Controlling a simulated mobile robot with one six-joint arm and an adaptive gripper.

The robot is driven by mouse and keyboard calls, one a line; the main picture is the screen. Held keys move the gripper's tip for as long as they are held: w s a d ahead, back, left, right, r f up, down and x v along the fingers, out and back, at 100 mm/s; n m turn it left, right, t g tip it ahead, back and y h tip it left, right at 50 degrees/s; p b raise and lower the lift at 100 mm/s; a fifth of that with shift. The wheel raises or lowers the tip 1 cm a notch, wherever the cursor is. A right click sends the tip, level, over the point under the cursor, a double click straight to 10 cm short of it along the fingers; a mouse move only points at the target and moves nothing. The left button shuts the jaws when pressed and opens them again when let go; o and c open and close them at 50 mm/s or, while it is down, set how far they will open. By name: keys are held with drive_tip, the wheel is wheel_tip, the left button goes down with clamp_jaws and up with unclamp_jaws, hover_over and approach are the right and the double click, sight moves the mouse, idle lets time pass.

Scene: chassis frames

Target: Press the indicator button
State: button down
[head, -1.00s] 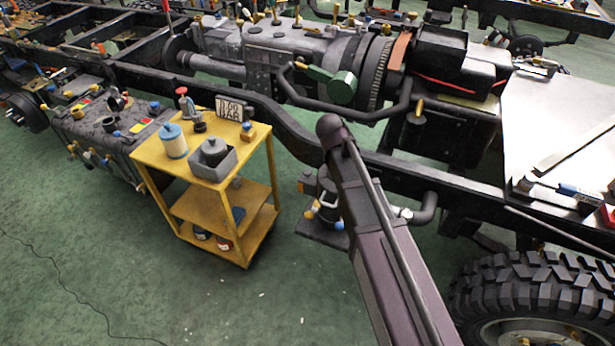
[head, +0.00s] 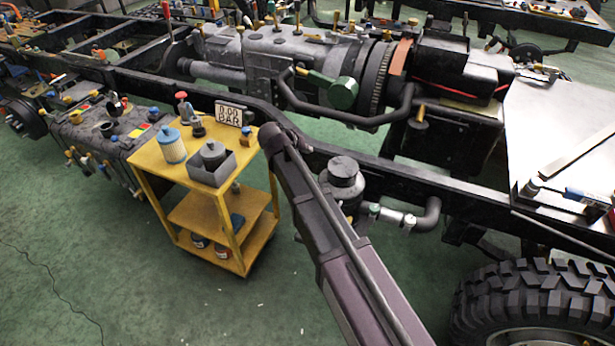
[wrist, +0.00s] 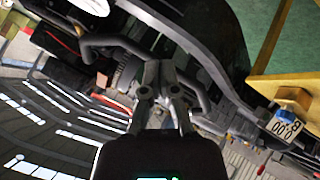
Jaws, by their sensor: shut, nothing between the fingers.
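The indicator is a small plate reading 0.00 BAR (head: 229,115) at the back right of the yellow trolley's top. Beside it is a small ochre box with a blue top (head: 249,134), partly hidden by my arm; I cannot tell for certain that this is the button. In the wrist view the plate (wrist: 283,126) is tilted at the right edge, with a blue and yellow piece (wrist: 290,106) above it. My gripper (wrist: 159,66) is shut and empty, apart from both and pointing past them toward the chassis. In the head view my arm hides the gripper.
The yellow trolley (head: 160,156) also holds a blue filter canister (head: 171,146), a grey bin (head: 212,166) and a red-knobbed fitting (head: 184,107). The black chassis rail (head: 300,148) runs behind it. Open floor lies in front.

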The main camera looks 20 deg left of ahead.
drive_tip(key=shift+f, duration=0.1)
wheel_tip(320, 180, down, 9)
drive_tip(key=b, duration=0.8)
drive_tip(key=shift+r+b, duration=0.2)
drive_tip(key=shift+b, duration=0.15)
drive_tip(key=shift+f+b, duration=1.1)
idle(2.6)
drive_tip(key=shift+r, duration=0.2)
drive_tip(key=shift+r+p, duration=0.95)
drive_tip(key=shift+p, duration=0.15)
drive_tip(key=shift+r+p, duration=2.5)
